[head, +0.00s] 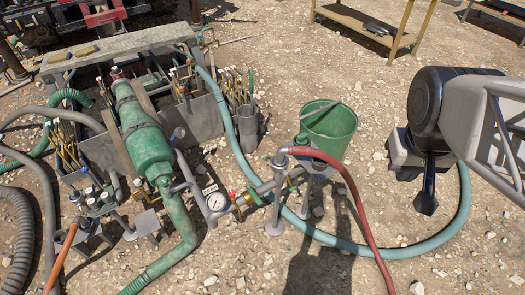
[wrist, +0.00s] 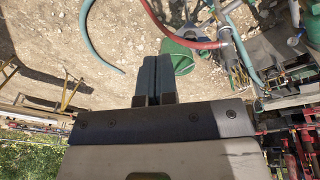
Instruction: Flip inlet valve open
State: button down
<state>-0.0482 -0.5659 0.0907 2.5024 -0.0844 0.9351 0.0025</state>
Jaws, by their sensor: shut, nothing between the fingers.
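Several small valve handles sit on the pipework in the middle of the head view. A brass fitting (head: 243,200) with a small red handle stands just right of a round white-faced gauge (head: 216,202). My gripper (head: 426,205) is shut and empty, pointing down, well to the right of the pipework. In the wrist view its two dark fingers (wrist: 156,62) are together, and the pipework is at the upper right.
A green bucket (head: 329,128) stands behind the pipe end. A red hose (head: 350,185) and a blue-green hose (head: 400,252) cross the gravel between the pipework and my gripper. A large green cylinder (head: 143,135) lies left. A yellow-legged bench (head: 362,22) is at the back.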

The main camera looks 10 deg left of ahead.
jog(key=w+a+f+n+h, duration=0.5)
jog(key=w+a+f+n, duration=0.8)
jog(key=w+a+f, duration=0.6)
jog(key=n+t, duration=0.4)
jog(key=n, duration=0.9)
send_near(254, 195)
jog(key=shift+h, duration=0.4)
jog(key=s, duration=0.2)
jog(key=s+a, duration=0.1)
jog(key=s, duration=0.1)
jog(key=shift+s+a+r, duration=0.1)
jog(key=shift+s+r, duration=0.1)
jog(key=shift+s, duration=0.1)
jog(key=x, duration=1)
